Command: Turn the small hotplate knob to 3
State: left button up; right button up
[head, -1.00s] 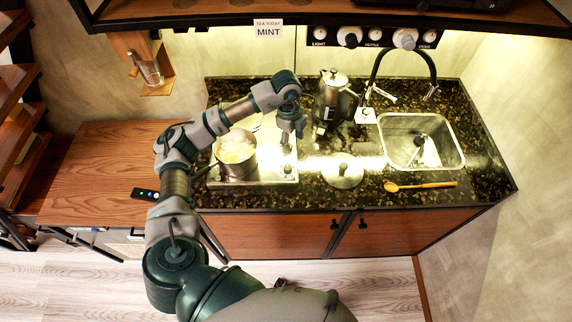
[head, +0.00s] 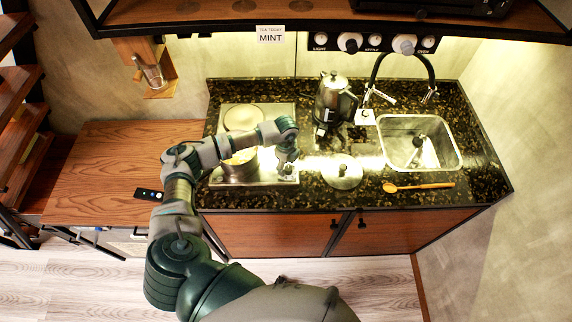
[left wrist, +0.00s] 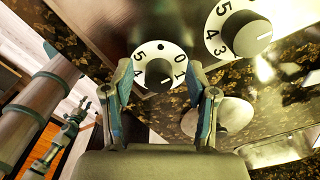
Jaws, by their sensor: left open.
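In the left wrist view, a black knob (left wrist: 157,73) on a white numbered dial lies between the open fingers of my left gripper (left wrist: 160,92). I cannot tell whether they touch it. A second knob (left wrist: 241,36) with a dial is at the upper right. Which knob is the small plate's is unclear. My right gripper (left wrist: 73,119) seems to show small at the left.
A round lid (head: 342,172) lies right of the hotplate. A kettle (head: 333,103) stands behind it. A sink (head: 455,160) and a wooden spoon (head: 420,186) are further right. The wooden side table (head: 110,165) at left is mostly clear.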

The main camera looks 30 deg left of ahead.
pick_arm(q)
jog(key=shift+f, duration=0.3)
jog(key=shift+d, duration=0.25)
jog(key=shift+d+r, duration=0.1)
jog(key=shift+d, duration=0.75)
jog(key=shift+c, duration=0.8)
jog(key=shift+r, duration=0.1)
jog(key=c, duration=0.8)
jog(key=shift+a, duration=0.15)
grip_shut()
jog(key=shift+a, duration=0.4)
pick_arm(e)
jog(key=shift+d+f, duration=0.1)
jog(key=shift+d, duration=0.1)
